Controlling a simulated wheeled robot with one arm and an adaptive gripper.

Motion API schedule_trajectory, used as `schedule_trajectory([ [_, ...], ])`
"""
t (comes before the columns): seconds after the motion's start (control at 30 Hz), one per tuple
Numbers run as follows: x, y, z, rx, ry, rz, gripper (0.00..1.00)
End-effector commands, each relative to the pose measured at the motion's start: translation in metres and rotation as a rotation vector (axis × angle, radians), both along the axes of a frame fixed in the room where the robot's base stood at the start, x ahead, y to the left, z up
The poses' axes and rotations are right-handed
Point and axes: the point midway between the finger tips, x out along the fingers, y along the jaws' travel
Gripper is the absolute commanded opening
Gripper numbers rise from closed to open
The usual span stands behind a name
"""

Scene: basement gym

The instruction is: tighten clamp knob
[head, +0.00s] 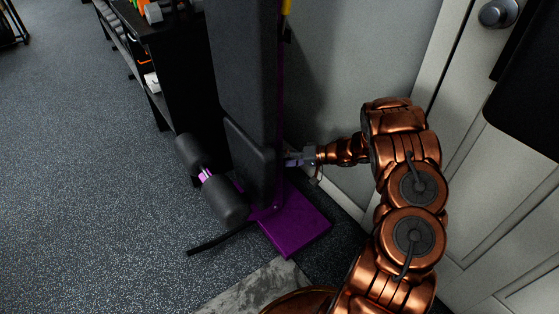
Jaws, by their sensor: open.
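My gripper (294,159) reaches in from the right on my copper-coloured arm. Its tips are close to the lower side of an upright exercise bench with dark pads (243,75) and a purple frame (294,221). The fingers are small and partly hidden by the bench, so I cannot tell whether they touch it. No clamp knob can be made out; the area at the fingertips is dark and partly covered by the lower pad (250,162).
Foam rollers (226,199) stick out at the bench's lower left. A black shelf rack (172,70) stands behind it. A grey wall (345,50) and a door with a round knob (497,13) are close on the right. The speckled floor (80,170) at left is clear.

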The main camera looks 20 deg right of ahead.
Motion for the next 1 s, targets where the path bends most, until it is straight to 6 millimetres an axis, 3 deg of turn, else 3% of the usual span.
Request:
schedule_trajectory([
  [0.2,-0.025,-0.034,0.017,-0.002,-0.003,-0.003,0.73],
  [0.5,-0.049,-0.063,0.031,0.001,0.000,-0.002,0.73],
  [1.0,-0.053,-0.068,0.035,-0.004,-0.002,-0.002,0.73],
])
